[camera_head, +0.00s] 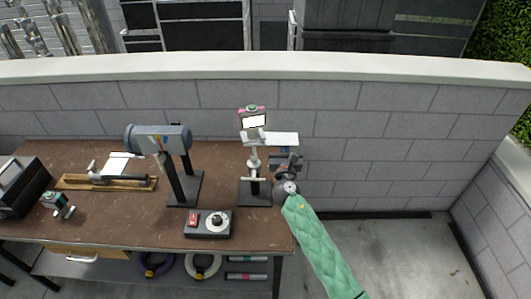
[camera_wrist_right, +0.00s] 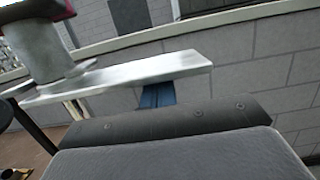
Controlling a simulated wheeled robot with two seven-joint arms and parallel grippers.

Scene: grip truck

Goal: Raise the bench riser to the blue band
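The bench riser stands upright near the bench's right end, with a black base (camera_head: 255,196), a pale column (camera_head: 254,160) and a small cross handle (camera_head: 253,179). A flat white plate (camera_head: 280,138) reaches right from its top, and a device with a screen and pink corners (camera_head: 253,121) sits above. My right gripper (camera_head: 286,160) is just under the plate's right part. In the right wrist view the plate (camera_wrist_right: 120,78) crosses above my dark gripper body, with a blue piece (camera_wrist_right: 157,95) below it. Fingertips and any contact are hidden. I cannot make out a blue band on the column.
A control box with a red switch (camera_head: 208,224) lies left of the riser's base. A grey cylinder on a black stand (camera_head: 160,138) is further left, with a wooden board (camera_head: 105,183) beyond. A block wall (camera_head: 380,135) runs behind the bench. Floor to the right is clear.

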